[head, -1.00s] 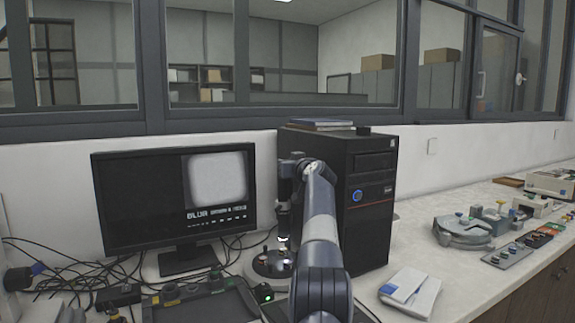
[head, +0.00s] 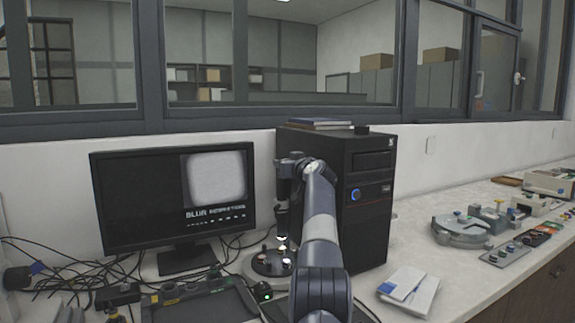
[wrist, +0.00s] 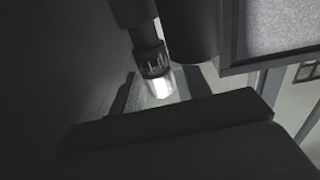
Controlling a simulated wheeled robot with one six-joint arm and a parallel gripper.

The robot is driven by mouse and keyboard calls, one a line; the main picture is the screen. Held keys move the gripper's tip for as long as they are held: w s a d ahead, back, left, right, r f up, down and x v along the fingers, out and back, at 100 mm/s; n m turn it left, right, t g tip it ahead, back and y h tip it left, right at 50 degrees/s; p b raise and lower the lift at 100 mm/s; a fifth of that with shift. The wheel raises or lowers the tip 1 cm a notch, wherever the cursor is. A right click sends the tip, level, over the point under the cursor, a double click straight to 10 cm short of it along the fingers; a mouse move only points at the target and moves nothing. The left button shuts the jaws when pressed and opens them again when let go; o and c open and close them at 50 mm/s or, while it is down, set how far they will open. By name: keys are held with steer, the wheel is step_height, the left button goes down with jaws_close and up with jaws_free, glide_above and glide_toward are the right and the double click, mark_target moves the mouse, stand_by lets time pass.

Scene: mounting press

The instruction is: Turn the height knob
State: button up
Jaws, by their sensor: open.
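A dark upright tube (head: 282,218) with a lit lower end stands over a round dark base (head: 268,262) bearing small parts, left of the computer tower. I cannot make out the height knob with certainty in either view. My gripper shows in the wrist view (wrist: 160,88), with two dark fingers apart and open. The tube's bright-ended tip (wrist: 158,85) appears in the gap between them, seemingly beyond the fingertips; contact cannot be told. In the head view my arm hides part of this area.
A monitor (head: 120,200) with a pale square image and "BLUR" text stands at left. The black computer tower (head: 366,215) stands close behind and right of my arm. Cables, a dark tray (head: 205,305) and a white booklet (head: 408,290) lie around. Fixtures line the right bench.

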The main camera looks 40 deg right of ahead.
steer(key=b+v, duration=0.7)
steer(key=v, duration=0.3)
steer(key=shift+s, duration=0.35)
steer(key=shift+a+r, duration=0.1)
steer(key=shift+a, duration=0.05)
